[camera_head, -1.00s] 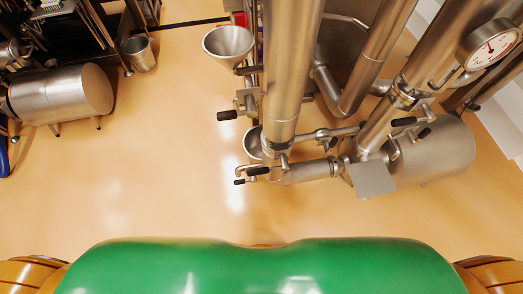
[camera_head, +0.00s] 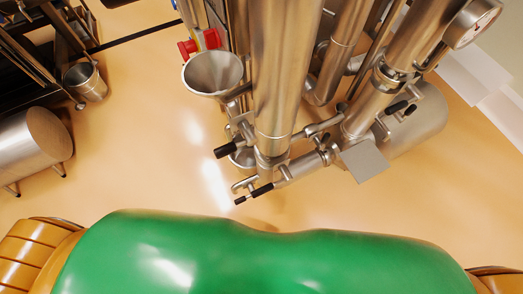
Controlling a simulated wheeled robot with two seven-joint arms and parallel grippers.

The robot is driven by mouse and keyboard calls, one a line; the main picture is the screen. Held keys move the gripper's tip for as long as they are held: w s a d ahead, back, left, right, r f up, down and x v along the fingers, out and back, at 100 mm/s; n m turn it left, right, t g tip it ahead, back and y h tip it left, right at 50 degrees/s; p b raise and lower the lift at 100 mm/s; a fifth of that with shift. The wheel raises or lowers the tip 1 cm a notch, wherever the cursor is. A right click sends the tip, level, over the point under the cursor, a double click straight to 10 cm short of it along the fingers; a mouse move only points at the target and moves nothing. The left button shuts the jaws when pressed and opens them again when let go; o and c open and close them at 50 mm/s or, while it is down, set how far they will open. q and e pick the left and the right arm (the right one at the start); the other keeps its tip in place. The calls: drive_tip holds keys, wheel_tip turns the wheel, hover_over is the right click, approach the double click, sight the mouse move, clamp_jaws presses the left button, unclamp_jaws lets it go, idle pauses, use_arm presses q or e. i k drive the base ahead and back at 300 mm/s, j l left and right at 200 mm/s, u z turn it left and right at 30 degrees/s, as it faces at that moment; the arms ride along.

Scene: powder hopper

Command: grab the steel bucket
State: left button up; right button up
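A steel bucket (camera_head: 85,82) stands on the floor at the upper left, beside dark equipment. A second round steel vessel (camera_head: 243,157) is partly hidden behind pipes and a valve handle below a steel funnel (camera_head: 212,74); I cannot tell whether it is a bucket. Neither of my grippers is in view, so I cannot see whether they are open or shut. My green body fills the bottom of the head view.
A steel pipe assembly (camera_head: 276,90) with valves and black handles rises ahead. A horizontal steel tank (camera_head: 35,145) lies at the left edge. A gauge (camera_head: 475,22) is at upper right. Tan floor (camera_head: 140,130) is clear between the left tank and the pipes.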

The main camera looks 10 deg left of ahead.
sight(244, 159)
drive_tip(key=i+j+z, duration=0.1)
drive_tip(key=j+z, duration=1.25)
drive_tip(key=k+j+z, duration=0.1)
drive_tip(key=j+z, duration=0.35)
